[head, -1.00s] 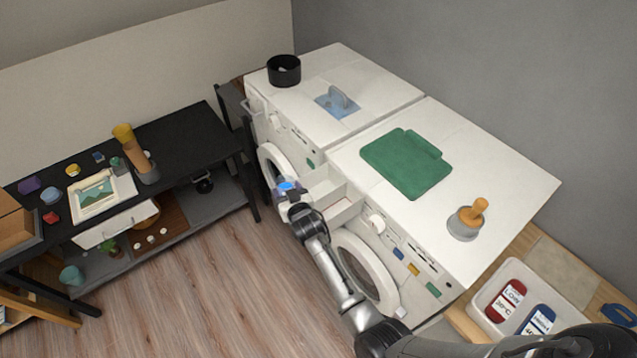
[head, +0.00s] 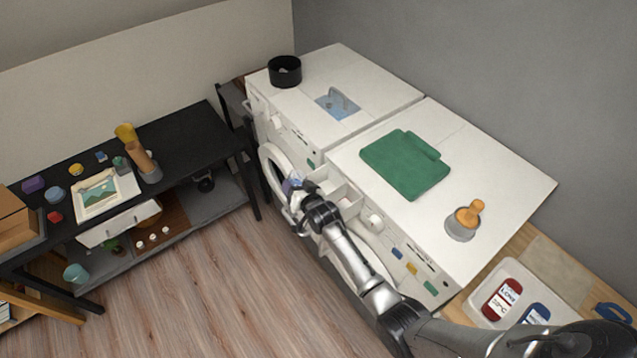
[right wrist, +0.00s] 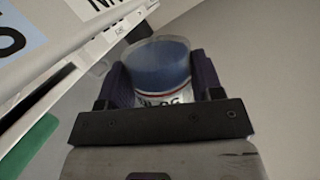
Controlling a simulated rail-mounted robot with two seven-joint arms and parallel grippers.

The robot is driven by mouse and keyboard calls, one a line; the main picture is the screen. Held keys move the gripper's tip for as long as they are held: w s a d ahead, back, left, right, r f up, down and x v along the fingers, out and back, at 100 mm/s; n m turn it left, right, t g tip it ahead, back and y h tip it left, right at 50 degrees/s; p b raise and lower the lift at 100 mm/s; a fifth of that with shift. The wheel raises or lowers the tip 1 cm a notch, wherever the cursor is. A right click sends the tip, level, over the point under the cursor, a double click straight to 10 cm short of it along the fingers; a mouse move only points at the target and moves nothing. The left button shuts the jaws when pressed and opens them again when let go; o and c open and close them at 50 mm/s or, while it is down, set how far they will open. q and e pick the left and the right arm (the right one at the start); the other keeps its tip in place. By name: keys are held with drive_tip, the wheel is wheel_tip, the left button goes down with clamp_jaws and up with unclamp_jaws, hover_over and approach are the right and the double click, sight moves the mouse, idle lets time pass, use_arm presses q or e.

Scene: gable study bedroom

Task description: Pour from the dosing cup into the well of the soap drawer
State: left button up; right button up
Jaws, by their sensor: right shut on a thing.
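The dosing cup (right wrist: 160,66) is a clear cup with blue contents and printed marks, seen in the right wrist view between my gripper's dark purple fingers. It shows small and bluish in the head view (head: 292,186). My right gripper (head: 297,192) is shut on it, in front of the washing machines. The white soap drawer (head: 346,193) is pulled out from the right machine, with open compartments. The cup is just left of the drawer in the head view, apart from the well as far as I can see. My left gripper is not in view.
The open round door (head: 273,165) of the left machine is close by the cup. The floor (head: 190,285) at left is clear.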

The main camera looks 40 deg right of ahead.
drive_tip(key=shift+d+f+m+b, duration=0.3)
drive_tip(key=shift+d+m+b, duration=0.05)
drive_tip(key=shift+d+m, duration=0.15)
drive_tip(key=shift+d+f+m+y+b, duration=0.25)
drive_tip(key=shift+m+y+b, duration=0.15)
drive_tip(key=shift+b, duration=0.05)
drive_tip(key=shift+d+f+b, duration=0.1)
drive_tip(key=shift+d+b, duration=0.1)
drive_tip(key=shift+b, duration=0.1)
drive_tip(key=shift+m, duration=0.3)
drive_tip(key=shift+d+r+m+y+b, duration=0.2)
drive_tip(key=shift+r+m+y+b, duration=0.1)
drive_tip(key=shift+r+m+y, duration=0.25)
idle(0.3)
drive_tip(key=shift+m, duration=0.35)
drive_tip(key=shift+r+m+b, duration=0.25)
drive_tip(key=shift+m+b, duration=0.05)
drive_tip(key=shift+b, duration=0.1)
idle(0.4)
drive_tip(key=shift+r+m+y, duration=0.15)
drive_tip(key=shift+m+y, duration=0.15)
drive_tip(key=shift+y, duration=0.05)
idle(0.4)
